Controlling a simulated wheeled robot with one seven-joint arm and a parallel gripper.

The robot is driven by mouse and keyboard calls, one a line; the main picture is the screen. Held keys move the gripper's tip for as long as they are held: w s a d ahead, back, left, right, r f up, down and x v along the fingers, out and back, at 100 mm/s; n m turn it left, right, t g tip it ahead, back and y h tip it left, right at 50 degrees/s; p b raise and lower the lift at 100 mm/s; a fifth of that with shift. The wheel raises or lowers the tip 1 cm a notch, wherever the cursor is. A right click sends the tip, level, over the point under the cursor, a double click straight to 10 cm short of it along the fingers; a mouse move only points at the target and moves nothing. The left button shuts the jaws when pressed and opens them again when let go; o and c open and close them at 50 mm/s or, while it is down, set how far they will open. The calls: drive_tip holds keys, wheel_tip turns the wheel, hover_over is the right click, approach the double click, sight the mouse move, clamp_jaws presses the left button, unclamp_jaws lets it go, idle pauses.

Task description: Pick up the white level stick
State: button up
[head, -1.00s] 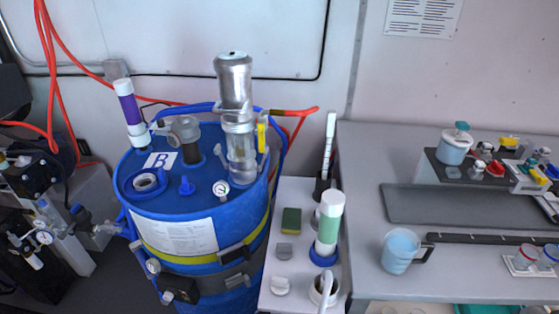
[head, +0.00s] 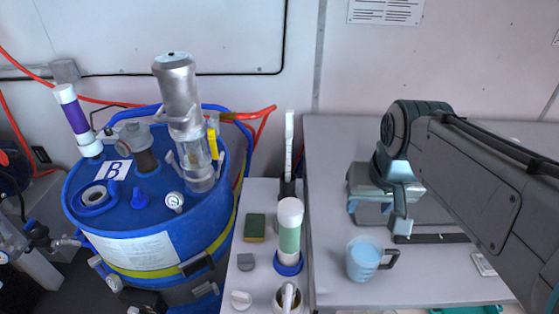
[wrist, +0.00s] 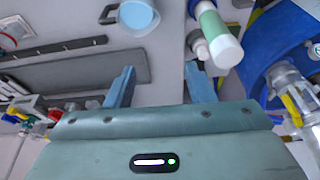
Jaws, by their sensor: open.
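The white level stick (head: 289,140) stands upright in a dark holder (head: 288,188) on the narrow grey shelf, behind a white-and-green tube. It looks like a slim white strip. I cannot pick it out for sure in the wrist view. My gripper (head: 376,212) is open and empty, above the grey worktop to the right of the stick. In the wrist view my gripper's two blue fingers (wrist: 160,70) stand apart with nothing between them.
The white-and-green tube (head: 289,232) stands close in front of the stick. A mug of blue liquid (head: 364,258) sits on the worktop (head: 332,180). A sponge (head: 254,228) lies on the shelf. The blue drum (head: 149,204) is at left, with a red hose (head: 250,115) near the stick.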

drive_tip(key=w+a+r+g+p, duration=0.15)
drive_tip(key=w+r, duration=0.25)
drive_tip(key=w, duration=0.4)
drive_tip(key=w+a+r, duration=0.2)
drive_tip(key=w+r, duration=0.2)
drive_tip(key=w, duration=0.3)
drive_tip(key=w+a+r+p, duration=0.15)
drive_tip(key=w+r, duration=0.25)
drive_tip(key=w, duration=0.4)
drive_tip(key=g+p, duration=0.2)
drive_tip(key=p, duration=0.1)
hover_over(289, 124)
wheel_tip(289, 124, down, 4)
drive_tip(key=shift+w+f, duration=0.55)
wheel_tip(289, 124, down, 8)
drive_tip(key=shift+f+b, duration=0.1)
drive_tip(key=shift+b, duration=0.85)
drive_tip(key=shift+w+f+p, duration=0.1)
drive_tip(key=shift+f+p, duration=0.65)
drive_tip(key=shift+f, duration=1.95)
clamp_jaws()
